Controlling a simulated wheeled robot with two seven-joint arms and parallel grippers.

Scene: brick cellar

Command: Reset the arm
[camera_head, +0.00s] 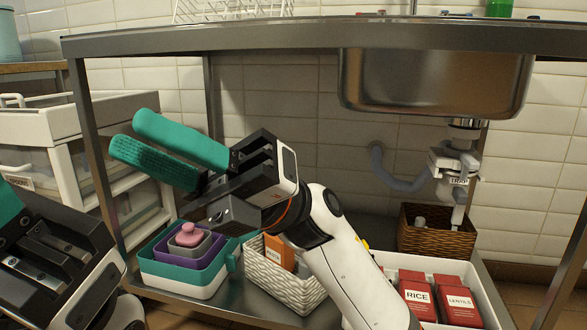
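My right gripper (128,136) is raised left of the picture's middle, in front of the under-sink space. Its two teal fingers point up and left with a narrow gap between them, and nothing shows in the gap. Its white arm comes up from the bottom middle. My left gripper (8,203) is at the lower left edge. Only part of one teal finger shows, and the rest is cut off by the frame, so its opening is hidden.
A steel sink table (320,36) stands over a low shelf. The shelf holds nested bins (180,281), a white basket (277,284), a brown basket (436,239) and a white tray (488,301) with red boxes. White drawers (38,128) stand left.

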